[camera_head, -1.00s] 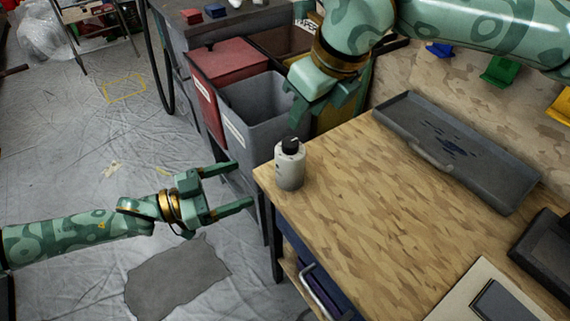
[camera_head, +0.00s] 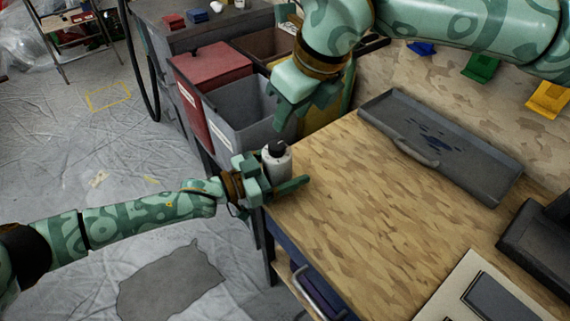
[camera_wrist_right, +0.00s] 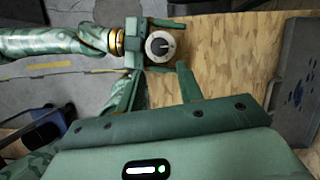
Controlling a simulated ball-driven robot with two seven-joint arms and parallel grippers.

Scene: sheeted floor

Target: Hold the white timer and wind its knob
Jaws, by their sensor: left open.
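The white timer (camera_head: 278,165) stands upright at the near left corner of the wooden table, its black knob (camera_head: 277,148) on top. In the right wrist view the timer (camera_wrist_right: 151,50) shows from above with its dark knob (camera_wrist_right: 160,45). My left gripper (camera_head: 280,173) is open, with its fingers on either side of the timer. One finger shows in front of it; the far one is mostly hidden in the head view. My right gripper (camera_head: 291,116) is above and behind the timer, pointing down. Its two fingers (camera_wrist_right: 160,85) are apart and empty in the wrist view.
A grey tray (camera_head: 470,172) lies along the table's back edge. A red bin (camera_head: 212,65) and a grey bin (camera_head: 235,125) stand beyond the table's left end. A dark device (camera_head: 540,245) and a framed panel (camera_head: 490,300) are at the right. The table's middle (camera_head: 390,220) is clear.

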